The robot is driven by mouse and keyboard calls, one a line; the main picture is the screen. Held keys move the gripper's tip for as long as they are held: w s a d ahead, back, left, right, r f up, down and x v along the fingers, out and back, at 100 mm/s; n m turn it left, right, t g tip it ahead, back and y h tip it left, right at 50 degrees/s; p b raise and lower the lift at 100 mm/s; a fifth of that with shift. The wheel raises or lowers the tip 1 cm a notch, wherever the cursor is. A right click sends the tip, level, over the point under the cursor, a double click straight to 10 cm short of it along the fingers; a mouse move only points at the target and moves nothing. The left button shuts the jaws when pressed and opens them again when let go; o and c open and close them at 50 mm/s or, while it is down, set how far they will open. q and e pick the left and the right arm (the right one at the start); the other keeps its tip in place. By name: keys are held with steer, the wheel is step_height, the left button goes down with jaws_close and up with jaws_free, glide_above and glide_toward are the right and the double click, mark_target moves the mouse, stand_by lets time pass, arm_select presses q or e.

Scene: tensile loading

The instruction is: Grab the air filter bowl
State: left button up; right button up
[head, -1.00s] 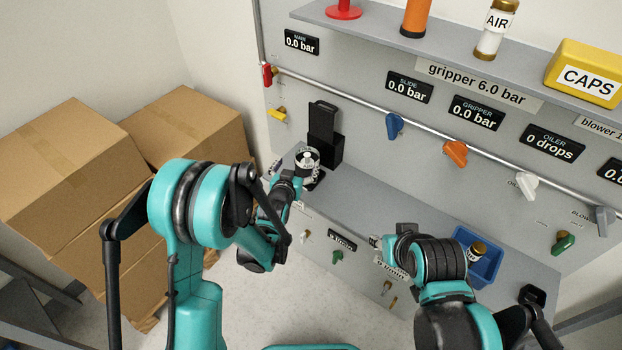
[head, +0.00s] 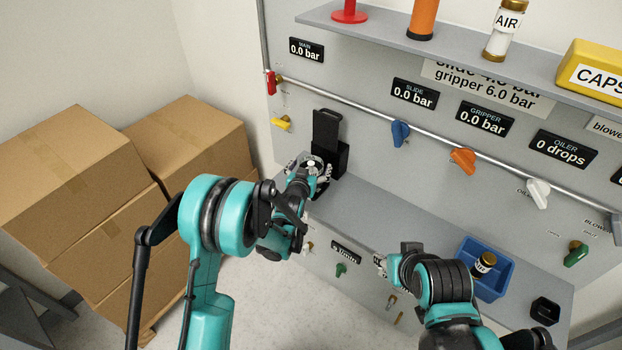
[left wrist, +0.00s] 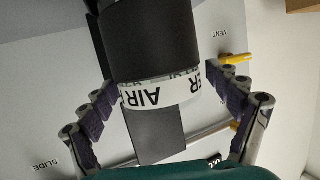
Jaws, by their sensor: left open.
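The air filter bowl is a dark cylinder (left wrist: 150,45) with a white band reading "AIR" in the left wrist view. It stands between the two spread fingers of my left gripper (left wrist: 165,92), with a visible gap on each side. In the head view my left gripper (head: 310,174) is at the black wall bracket (head: 327,135) and covers most of the bowl. My right gripper (head: 381,263) is over the front of the bench, away from the bowl; its fingers are too small to read.
A blue bin (head: 497,268) with a brass-capped bottle (head: 483,264) sits on the grey bench (head: 385,212). Cardboard boxes (head: 70,165) stand at left.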

arm_select(q)
steer(key=c, duration=1.7)
steer(key=shift+r, duration=0.1)
steer(key=shift+c, duration=0.2)
